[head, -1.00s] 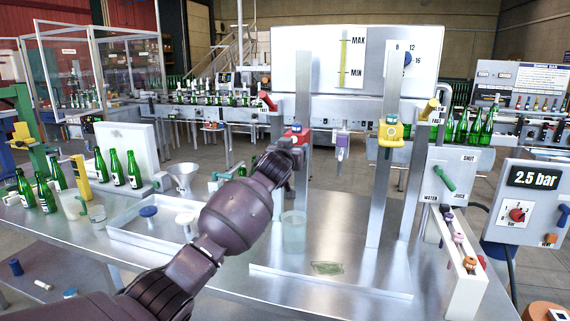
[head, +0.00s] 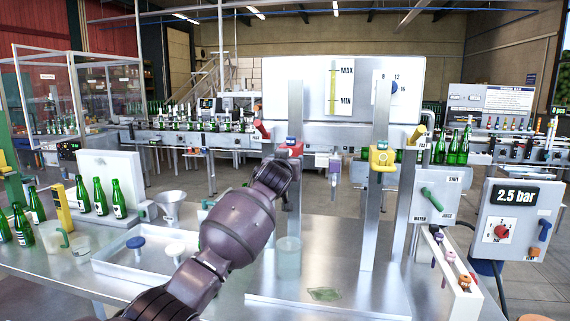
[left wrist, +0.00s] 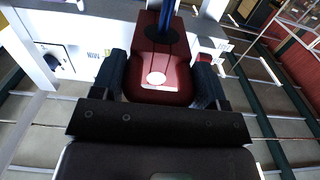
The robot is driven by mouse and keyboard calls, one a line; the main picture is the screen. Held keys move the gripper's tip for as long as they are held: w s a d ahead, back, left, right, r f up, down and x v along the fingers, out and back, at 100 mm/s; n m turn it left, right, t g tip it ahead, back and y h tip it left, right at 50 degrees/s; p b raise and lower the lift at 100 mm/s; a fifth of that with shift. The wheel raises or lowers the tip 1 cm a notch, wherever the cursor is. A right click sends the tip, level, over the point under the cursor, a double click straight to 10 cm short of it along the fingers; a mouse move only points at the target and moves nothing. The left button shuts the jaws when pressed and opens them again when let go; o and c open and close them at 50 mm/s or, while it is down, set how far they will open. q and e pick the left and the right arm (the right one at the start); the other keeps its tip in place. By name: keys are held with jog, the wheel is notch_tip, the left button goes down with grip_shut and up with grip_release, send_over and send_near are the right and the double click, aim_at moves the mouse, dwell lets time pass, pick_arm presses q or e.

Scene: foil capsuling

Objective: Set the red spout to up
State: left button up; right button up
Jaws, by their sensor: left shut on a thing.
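The red spout (head: 290,149) is on the left metal post of the filling stand, with a blue part on top. My left gripper (left wrist: 162,78) is at the spout; its two dark fingers lie on either side of the red body (left wrist: 160,88) and are shut on it. In the head view my own wrist covers the fingers and the spout's lower side. A red lever (head: 262,130) angles up to the left behind the spout. I cannot tell the spout's exact setting. My right gripper is not in view.
A yellow spout (head: 382,156) is on the right post and a purple one (head: 334,166) hangs between them. A clear beaker (head: 288,258) stands below the red spout. A white tray (head: 112,264) and several green bottles are at the left. A valve panel (head: 437,195) is at the right.

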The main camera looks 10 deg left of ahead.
pick_arm(q)
jog(key=shift+d+r, duration=0.1)
jog(key=shift+r, duration=0.45)
jog(key=o, duration=1)
jog(key=shift+d, duration=0.1)
jog(key=shift+c, duration=0.2)
jog(key=shift+f, duration=0.15)
jog(key=shift+f, duration=0.15)
jog(key=s+b, duration=0.1)
jog(key=s, duration=0.9)
jog(key=shift+s+a+b, duration=0.3)
jog(key=shift+s, duration=0.1)
